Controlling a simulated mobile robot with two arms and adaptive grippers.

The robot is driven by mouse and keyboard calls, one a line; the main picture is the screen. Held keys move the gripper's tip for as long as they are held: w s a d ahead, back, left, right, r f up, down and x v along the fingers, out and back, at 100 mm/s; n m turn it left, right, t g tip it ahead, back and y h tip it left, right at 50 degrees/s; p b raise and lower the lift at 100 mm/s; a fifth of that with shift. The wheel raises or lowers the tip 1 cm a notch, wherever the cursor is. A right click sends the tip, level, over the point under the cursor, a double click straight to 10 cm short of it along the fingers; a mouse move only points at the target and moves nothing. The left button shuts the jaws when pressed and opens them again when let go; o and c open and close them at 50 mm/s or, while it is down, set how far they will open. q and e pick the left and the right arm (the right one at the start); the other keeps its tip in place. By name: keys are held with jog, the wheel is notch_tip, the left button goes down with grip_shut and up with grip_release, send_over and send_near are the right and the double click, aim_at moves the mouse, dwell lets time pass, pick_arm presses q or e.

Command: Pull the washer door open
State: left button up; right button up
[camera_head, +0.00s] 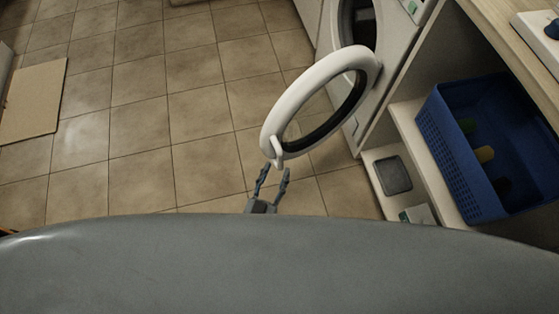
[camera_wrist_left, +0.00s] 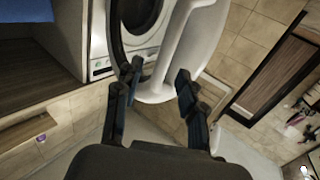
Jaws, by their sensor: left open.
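The white round washer door (camera_head: 292,98) stands swung wide open in the head view, away from the washer (camera_head: 386,38) behind it. A small white handle (camera_head: 277,150) sits on its near edge. My left gripper (camera_head: 273,172) is just below that handle with its two fingers apart. In the left wrist view, the door (camera_wrist_left: 201,42) fills the upper middle, and the fingers of my left gripper (camera_wrist_left: 158,82) are spread on either side of its lower end. I cannot tell whether they touch it. The washer (camera_wrist_left: 100,45) and its dark round opening show behind. My right gripper is not in view.
A blue crate (camera_head: 452,168) stands on a shelf at the right, under a wooden counter (camera_head: 503,52). A dark grey box (camera_head: 393,175) lies on the lower shelf. A tan mat (camera_head: 33,101) lies at the left. The tiled floor (camera_head: 165,110) left of the door is clear.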

pick_arm(q)
jog(key=v, duration=0.7)
jog(key=shift+s+a, duration=0.15)
jog(key=a+f+g+y, duration=0.1)
jog(key=a+f+g, duration=0.25)
jog(key=f, duration=0.35)
jog(key=a+f+g+y, duration=0.1)
jog(key=a+f+g, duration=0.1)
jog(key=f+g, duration=0.35)
jog(key=s+a+f+g+y, duration=0.3)
jog(key=s+a+f+g, duration=0.3)
jog(key=s+a+f, duration=0.3)
jog(key=s+a+r+p, duration=0.1)
jog(key=s+a+p, duration=0.1)
jog(key=s+p, duration=0.4)
jog(key=s+a+r+g+p, duration=0.1)
jog(key=s+a+r+p, duration=0.1)
jog(key=s+p, duration=0.5)
jog(key=shift+n+p, duration=0.3)
jog(key=shift+p, duration=0.4)
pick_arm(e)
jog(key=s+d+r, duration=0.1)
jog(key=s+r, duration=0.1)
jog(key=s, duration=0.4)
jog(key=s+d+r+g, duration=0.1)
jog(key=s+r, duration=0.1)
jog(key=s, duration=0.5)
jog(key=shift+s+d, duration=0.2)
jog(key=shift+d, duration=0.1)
